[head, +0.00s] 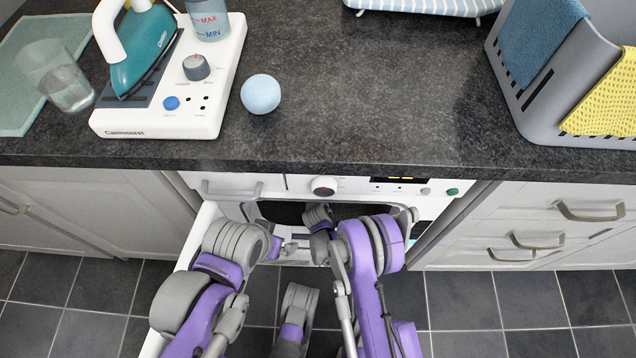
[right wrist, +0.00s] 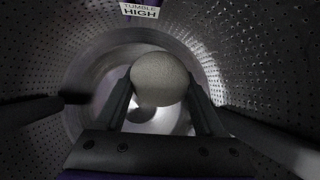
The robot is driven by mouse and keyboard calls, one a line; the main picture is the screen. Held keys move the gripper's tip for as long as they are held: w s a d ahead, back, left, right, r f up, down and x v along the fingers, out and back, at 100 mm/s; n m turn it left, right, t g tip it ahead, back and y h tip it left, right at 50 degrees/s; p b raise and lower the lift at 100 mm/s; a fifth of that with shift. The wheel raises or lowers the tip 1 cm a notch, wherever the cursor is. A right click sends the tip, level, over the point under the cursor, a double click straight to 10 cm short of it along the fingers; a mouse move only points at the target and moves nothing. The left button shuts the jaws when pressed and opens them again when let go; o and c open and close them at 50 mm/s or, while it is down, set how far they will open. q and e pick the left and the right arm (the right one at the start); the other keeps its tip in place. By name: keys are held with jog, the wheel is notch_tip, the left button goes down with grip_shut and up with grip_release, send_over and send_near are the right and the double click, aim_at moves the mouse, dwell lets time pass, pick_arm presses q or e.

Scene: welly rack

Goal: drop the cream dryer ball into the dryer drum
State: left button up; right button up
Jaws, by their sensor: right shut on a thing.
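In the right wrist view my right gripper (right wrist: 160,95) is shut on the cream dryer ball (right wrist: 160,79), a round, speckled ball between its two fingers. They are inside the dryer drum (right wrist: 255,50), whose perforated metal wall surrounds them; the ball looks clear of the wall. In the head view the drum opening (head: 352,211) is in the appliance front under the counter, with my right arm reaching in; the ball is hidden there. My left gripper (head: 290,247) is low in front of the opening, left of my right arm; its jaws are too small to read.
A pale blue ball (head: 261,94) rests on the dark counter (head: 390,90) beside an iron station (head: 205,105). The counter edge overhangs the opening.

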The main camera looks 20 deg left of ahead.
jog(key=shift+f+b, duration=0.6)
jog(key=shift+f, duration=1.9)
jog(key=shift+f, duration=0.1)
jog(key=shift+f+b, duration=0.45)
jog(key=shift+f, duration=0.1)
jog(key=o, duration=1.3)
jog(key=shift+r, duration=0.15)
